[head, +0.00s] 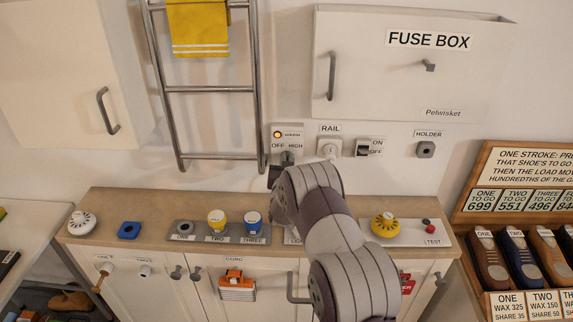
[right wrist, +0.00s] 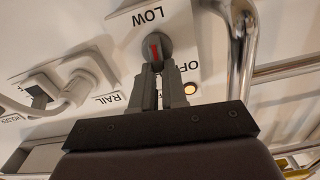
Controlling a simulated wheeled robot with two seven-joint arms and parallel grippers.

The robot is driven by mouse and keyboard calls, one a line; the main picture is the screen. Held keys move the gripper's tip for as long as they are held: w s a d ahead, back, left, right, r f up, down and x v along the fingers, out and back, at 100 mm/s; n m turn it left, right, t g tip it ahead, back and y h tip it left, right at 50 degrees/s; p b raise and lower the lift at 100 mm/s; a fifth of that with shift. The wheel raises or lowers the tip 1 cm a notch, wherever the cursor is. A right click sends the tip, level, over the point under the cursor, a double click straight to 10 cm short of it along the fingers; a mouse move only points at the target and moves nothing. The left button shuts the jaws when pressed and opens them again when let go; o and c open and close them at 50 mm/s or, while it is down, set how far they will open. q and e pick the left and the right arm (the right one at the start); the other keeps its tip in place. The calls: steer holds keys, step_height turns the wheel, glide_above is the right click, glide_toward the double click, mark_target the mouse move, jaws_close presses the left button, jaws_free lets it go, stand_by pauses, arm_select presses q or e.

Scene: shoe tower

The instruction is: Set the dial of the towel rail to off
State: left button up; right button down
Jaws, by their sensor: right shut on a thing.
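The towel rail (head: 167,110) is a metal ladder on the wall with a yellow towel on it. Its control plate (head: 278,133) shows OFF and HIGH in the head view, with an amber lamp (head: 277,135) lit. My right gripper (head: 286,161) is at the plate, its arm hiding the lower part. In the right wrist view, the gripper (right wrist: 156,78) is shut on the grey dial (right wrist: 153,47), which has a red mark. LOW and OFF labels show around the dial, and the lamp (right wrist: 190,88) glows. The exact setting is hard to tell. My left gripper is out of view.
Right of the plate are the RAIL socket with a plug (head: 328,149), an ON/OFF switch (head: 369,148) and a holder (head: 425,149). The fuse box (head: 412,75) hangs above. A rail upright (right wrist: 241,60) passes close beside the gripper.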

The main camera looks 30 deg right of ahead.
steer(key=f+m+b, duration=0.1)
steer(key=m+b, duration=0.7)
steer(key=b, duration=0.3)
steer(key=f+m+b, duration=0.1)
steer(key=m+b, duration=0.8)
steer(key=b, duration=0.2)
steer(key=d+f+m+b, duration=0.1)
steer(key=m+b, duration=0.7)
steer(key=b, duration=0.4)
steer(key=shift+s+m, duration=0.25)
steer(key=shift+m, duration=0.05)
steer(key=shift+a, duration=0.1)
steer(key=shift+r, duration=0.1)
steer(key=c, duration=1.2)
jaws_free()
steer(key=shift+o, duration=0.2)
steer(key=b+v, duration=0.1)
steer(key=v, duration=1.1)
steer(key=shift+s, duration=0.35)
